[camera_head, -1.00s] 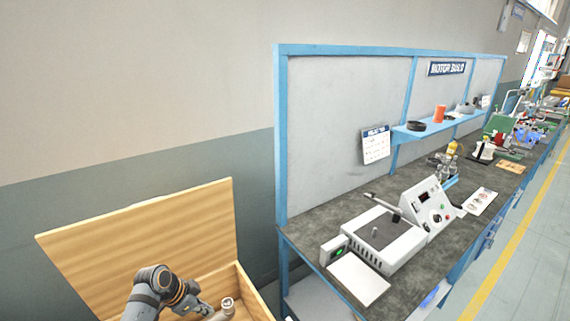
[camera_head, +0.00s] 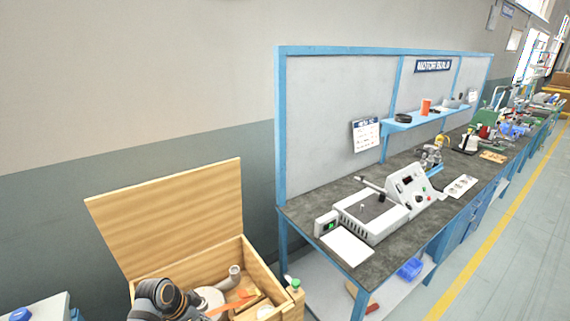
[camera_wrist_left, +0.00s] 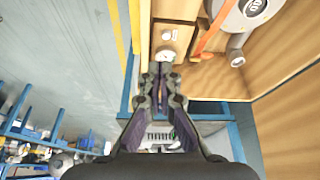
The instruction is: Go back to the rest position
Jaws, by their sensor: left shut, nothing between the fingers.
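My left gripper (camera_wrist_left: 161,80) shows in the left wrist view with its dark fingers close together and nothing between them. My right gripper is in neither view.
The crate's raised lid (camera_head: 170,215) stands behind it, and an orange strap (camera_wrist_left: 212,28) and a grey round part (camera_wrist_left: 238,22) lie inside. A blue-framed workbench (camera_head: 345,245) stands to the right. The floor (camera_head: 515,235) beyond the bench is clear.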

